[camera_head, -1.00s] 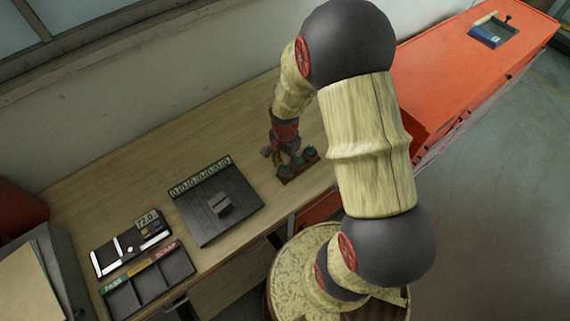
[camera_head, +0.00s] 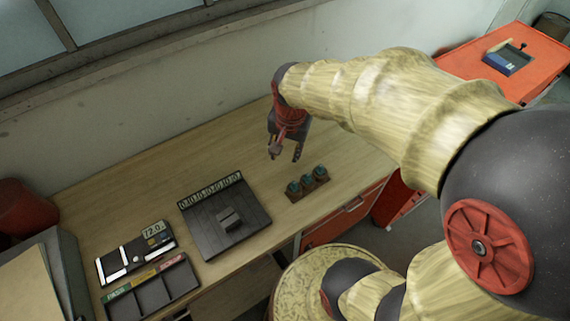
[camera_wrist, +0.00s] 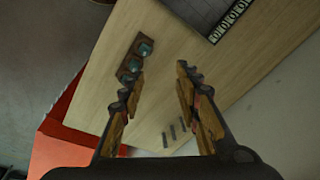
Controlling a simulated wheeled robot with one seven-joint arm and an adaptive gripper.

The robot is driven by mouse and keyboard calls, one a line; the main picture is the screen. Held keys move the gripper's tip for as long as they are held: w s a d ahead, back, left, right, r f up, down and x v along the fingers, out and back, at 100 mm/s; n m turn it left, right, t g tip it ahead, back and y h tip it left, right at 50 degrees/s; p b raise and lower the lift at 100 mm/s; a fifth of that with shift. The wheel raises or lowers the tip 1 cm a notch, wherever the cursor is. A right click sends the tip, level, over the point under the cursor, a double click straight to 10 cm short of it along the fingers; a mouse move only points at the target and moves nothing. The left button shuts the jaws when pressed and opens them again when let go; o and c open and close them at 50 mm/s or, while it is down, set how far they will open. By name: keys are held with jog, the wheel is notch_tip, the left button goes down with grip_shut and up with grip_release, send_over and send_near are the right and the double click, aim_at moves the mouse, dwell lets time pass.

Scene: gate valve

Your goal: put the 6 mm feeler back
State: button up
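My gripper (camera_head: 285,153) is raised above the desk, left of and behind a small brown block (camera_head: 293,197) with three teal-topped pieces (camera_head: 307,181). In the wrist view my gripper (camera_wrist: 158,76) is open, with its fingers apart and nothing between them. The brown block (camera_wrist: 124,76) shows there beside the left finger, which overlaps its lower end. Several short dark bars (camera_wrist: 174,132) show on the desk between the fingers; I cannot tell if they are loose or fixed. I cannot tell which piece is the 6 mm feeler.
The orange cabinet (camera_head: 480,65) stands right. The desk's back is clear.

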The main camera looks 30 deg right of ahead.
jog(key=s+a+r+n+t, duration=0.3)
jog(key=s+a+r+n, duration=0.4)
jog(key=s+r+n, duration=0.3)
notch_tip(320, 180, up, 3)
jog(key=shift+s+a+f+t, duration=0.2)
jog(key=shift+s+t, duration=0.1)
jog(key=shift+s, duration=0.1)
notch_tip(320, 180, down, 17)
jog(key=b, duration=1.6)
jog(key=shift+r+b, duration=0.15)
jog(key=shift+b, duration=0.15)
jog(key=shift+o, duration=0.6)
jog(key=shift+f+b, duration=0.35)
jog(key=shift+r, duration=0.15)
